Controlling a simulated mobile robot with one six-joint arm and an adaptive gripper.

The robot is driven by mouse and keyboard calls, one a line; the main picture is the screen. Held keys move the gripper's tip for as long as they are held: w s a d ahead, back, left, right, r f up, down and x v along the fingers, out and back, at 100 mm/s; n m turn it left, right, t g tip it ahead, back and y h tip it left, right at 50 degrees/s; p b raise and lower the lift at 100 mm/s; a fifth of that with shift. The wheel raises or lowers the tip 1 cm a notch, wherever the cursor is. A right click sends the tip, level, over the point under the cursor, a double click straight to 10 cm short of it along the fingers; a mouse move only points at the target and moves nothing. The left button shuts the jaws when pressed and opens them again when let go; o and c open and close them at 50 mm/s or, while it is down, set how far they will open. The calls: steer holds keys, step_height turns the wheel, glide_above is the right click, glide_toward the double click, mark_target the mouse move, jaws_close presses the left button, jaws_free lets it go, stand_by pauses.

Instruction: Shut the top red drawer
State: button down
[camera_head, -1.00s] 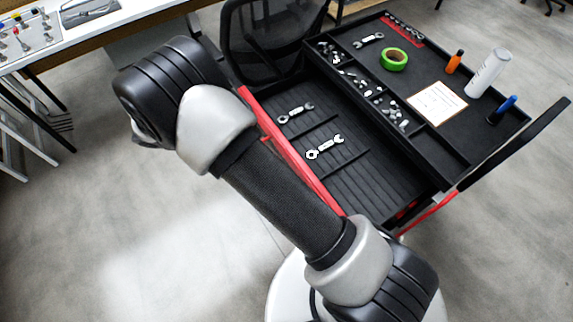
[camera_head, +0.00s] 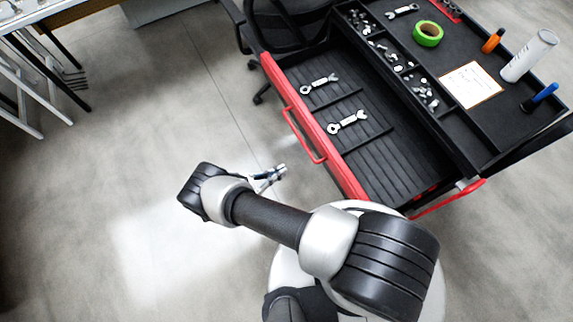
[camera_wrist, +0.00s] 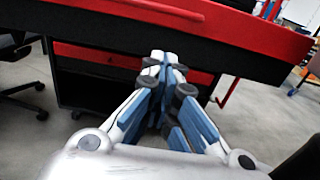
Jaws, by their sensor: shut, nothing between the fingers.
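The top red drawer (camera_head: 318,130) stands pulled out from the black tool cart, with two wrenches lying inside. Its red front and handle (camera_head: 303,135) face my arm. In the wrist view the drawer's red front (camera_wrist: 235,35) crosses the top of the picture, with part of its handle (camera_wrist: 165,10) at the upper edge. My gripper (camera_head: 280,170) is shut and empty, apart from the drawer front, to the left of it in the head view. In the wrist view the fingertips (camera_wrist: 165,58) point toward the cart, just below the drawer front. Whether they touch it cannot be told.
The cart top (camera_head: 455,45) holds green tape (camera_head: 428,34), a white can (camera_head: 530,55), an orange bottle (camera_head: 493,40), a blue tool (camera_head: 540,97) and paper (camera_head: 471,85). A black office chair (camera_head: 285,25) stands behind the drawer.

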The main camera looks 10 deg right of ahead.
steer(key=x, duration=1.2)
steer(key=shift+p, duration=0.3)
steer(key=shift+d, duration=0.1)
